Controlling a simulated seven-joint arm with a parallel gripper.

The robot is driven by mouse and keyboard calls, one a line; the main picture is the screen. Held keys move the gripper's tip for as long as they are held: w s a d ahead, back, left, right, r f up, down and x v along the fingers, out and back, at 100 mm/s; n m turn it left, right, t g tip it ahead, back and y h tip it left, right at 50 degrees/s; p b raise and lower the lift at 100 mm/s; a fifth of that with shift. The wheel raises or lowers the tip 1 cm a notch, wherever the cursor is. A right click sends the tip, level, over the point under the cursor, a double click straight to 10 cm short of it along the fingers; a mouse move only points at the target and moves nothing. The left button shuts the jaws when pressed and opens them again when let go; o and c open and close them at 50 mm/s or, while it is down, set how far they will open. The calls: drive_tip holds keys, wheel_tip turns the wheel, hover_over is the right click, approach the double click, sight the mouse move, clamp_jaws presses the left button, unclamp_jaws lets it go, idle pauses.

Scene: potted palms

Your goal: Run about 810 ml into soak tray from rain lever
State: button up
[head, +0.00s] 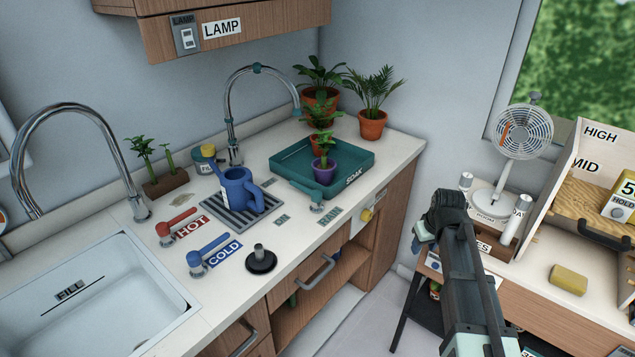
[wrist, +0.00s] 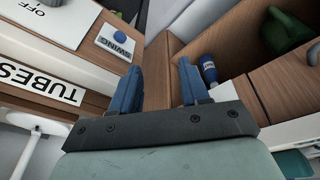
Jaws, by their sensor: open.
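The teal soak tray (head: 291,155), marked SOAK, sits at the back right of the counter. A purple pot (head: 323,171) with a plant stands in it. I cannot make out any water there. The teal rain lever (head: 304,188) is in front of the tray, beside the RAIN label (head: 330,215). A tall curved spout (head: 262,68) with teal bands ends above the tray's left back part. My gripper is right of the counter, apart from the lever; its fingers are hidden in the head view. In the wrist view my gripper (wrist: 158,80) is open, with nothing between its blue fingers.
A blue watering can (head: 238,190) stands on a drain grate left of the lever. Red HOT (head: 178,225) and blue COLD (head: 208,253) levers are beside the sink (head: 90,300). Shelves and a fan (head: 523,132) are at the right.

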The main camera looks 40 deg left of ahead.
drive_tip(key=s+a+r+n+y, duration=0.1)
drive_tip(key=s+a+r+n, duration=0.1)
drive_tip(key=a+r, duration=0.55)
drive_tip(key=s+a+r+n, duration=0.2)
drive_tip(key=a+r, duration=0.2)
drive_tip(key=a, duration=0.6)
drive_tip(key=n+y, duration=0.2)
drive_tip(key=n, duration=0.2)
approach(300, 185)
drive_tip(key=x, duration=0.8)
drive_tip(key=shift+a+f, duration=0.15)
drive_tip(key=shift+a, duration=0.05)
drive_tip(key=shift+c, duration=0.3)
clamp_jaws()
